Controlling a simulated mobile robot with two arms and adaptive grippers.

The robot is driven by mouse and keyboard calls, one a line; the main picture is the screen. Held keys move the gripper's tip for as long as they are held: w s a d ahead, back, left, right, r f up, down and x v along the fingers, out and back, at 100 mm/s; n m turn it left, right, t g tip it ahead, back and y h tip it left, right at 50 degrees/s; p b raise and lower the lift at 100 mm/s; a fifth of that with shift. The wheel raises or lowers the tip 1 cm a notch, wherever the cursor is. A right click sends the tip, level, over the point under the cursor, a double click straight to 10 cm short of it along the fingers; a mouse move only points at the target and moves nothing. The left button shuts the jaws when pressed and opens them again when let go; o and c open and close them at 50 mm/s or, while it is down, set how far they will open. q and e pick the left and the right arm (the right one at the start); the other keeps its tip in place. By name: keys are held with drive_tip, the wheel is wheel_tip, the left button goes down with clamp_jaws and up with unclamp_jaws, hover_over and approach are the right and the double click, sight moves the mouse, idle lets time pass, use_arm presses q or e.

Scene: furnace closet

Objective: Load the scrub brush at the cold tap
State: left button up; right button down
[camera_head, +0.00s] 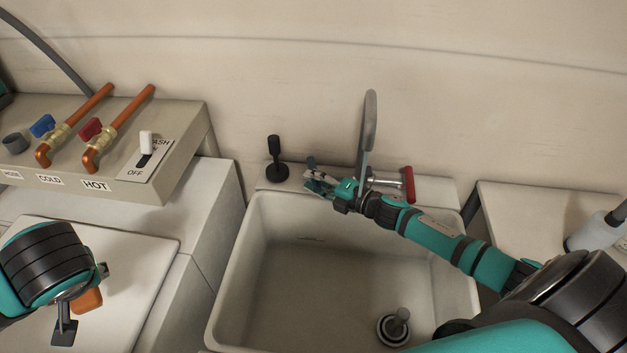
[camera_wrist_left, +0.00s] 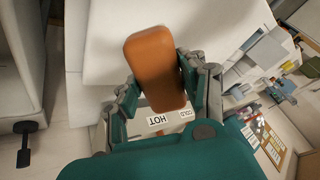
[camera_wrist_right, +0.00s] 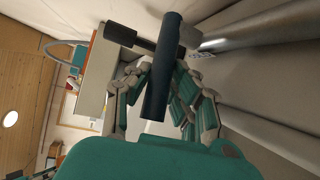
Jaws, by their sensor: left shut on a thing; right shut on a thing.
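The scrub brush shows as an orange rounded block in the left wrist view (camera_wrist_left: 157,65). My left gripper (camera_head: 84,300) is shut on it, with a finger on each side, and holds it over the white lid at the lower left. Its bristles do not show. My right gripper (camera_head: 318,181) is at the back rim of the sink, left of the grey spout (camera_head: 369,125). It is shut on a dark blue cylinder (camera_wrist_right: 163,65), which looks like the cold tap's handle. The red-handled tap (camera_head: 408,184) is right of the spout. I see no water stream.
The white sink (camera_head: 320,250) is empty but for a drain plug (camera_head: 398,323). A black lever (camera_head: 277,160) stands left of my right gripper. A shelf (camera_head: 185,165) holds valves labelled COLD and HOT and a switch (camera_head: 146,145). A bottle (camera_head: 595,232) is at the right.

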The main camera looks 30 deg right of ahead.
drive_tip(key=c, duration=1.1)
unclamp_jaws()
drive_tip(key=shift+c, duration=0.2)
drive_tip(key=v, duration=1.2)
drive_tip(key=shift+a, duration=0.1)
